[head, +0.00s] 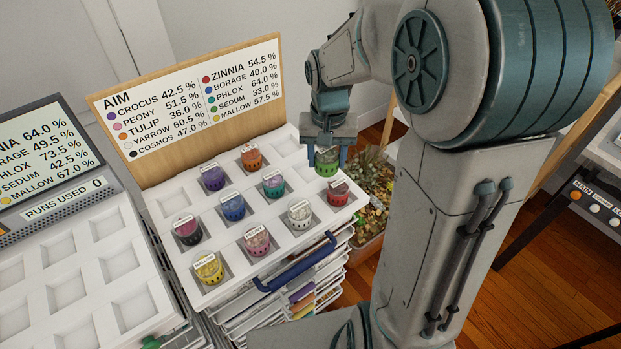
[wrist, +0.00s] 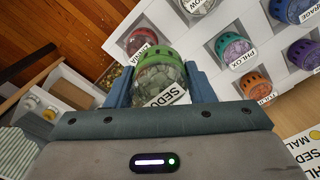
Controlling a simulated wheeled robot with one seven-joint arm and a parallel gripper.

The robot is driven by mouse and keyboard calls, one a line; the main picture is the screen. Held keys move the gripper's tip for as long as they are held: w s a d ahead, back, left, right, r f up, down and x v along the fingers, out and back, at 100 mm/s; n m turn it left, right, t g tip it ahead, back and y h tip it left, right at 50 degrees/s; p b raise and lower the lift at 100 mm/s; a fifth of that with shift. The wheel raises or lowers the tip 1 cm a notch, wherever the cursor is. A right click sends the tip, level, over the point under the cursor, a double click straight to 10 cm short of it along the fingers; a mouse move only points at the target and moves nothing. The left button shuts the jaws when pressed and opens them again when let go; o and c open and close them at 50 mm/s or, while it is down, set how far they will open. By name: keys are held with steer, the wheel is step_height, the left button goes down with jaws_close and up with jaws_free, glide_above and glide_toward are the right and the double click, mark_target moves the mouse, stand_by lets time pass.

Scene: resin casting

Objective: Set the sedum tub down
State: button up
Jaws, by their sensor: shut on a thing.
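The sedum tub (head: 327,163) is a small clear cup with a green rim, grey-green contents and a white label. My gripper (head: 328,146) is shut on it, with one finger on each side. In the wrist view the tub (wrist: 160,88) sits between the fingers, its label partly cut off by the gripper body. It hangs near the right edge of the white tray (head: 170,205), behind the red zinnia tub (head: 338,194). I cannot tell its exact height or whether it touches the tray.
The tray holds other tubs, including phlox (head: 273,184), yarrow (head: 299,214), tulip (head: 251,158) and yellow mallow (head: 208,268). Some pockets are empty, one at the back right (head: 287,145). An AIM board (head: 195,95) stands behind. Potted plants (head: 372,185) are at right.

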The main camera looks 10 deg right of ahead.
steer(key=shift+s+f, duration=0.3)
steer(key=shift+s, duration=0.2)
steer(key=w+f, duration=0.2)
steer(key=w, duration=0.1)
steer(key=w+f+p, duration=0.1)
steer(key=w+f, duration=0.1)
steer(key=w, duration=0.2)
steer(key=w+a+f+p, duration=0.1)
steer(key=w+f, duration=0.1)
steer(key=w, duration=0.2)
steer(key=shift+w+f, duration=0.15)
steer(key=shift+f, duration=0.2)
steer(key=shift+f+p, duration=0.45)
steer(key=shift+f, duration=1.6)
steer(key=shift+f, duration=0.2)
steer(key=o, duration=1)
steer(key=shift+r, duration=0.1)
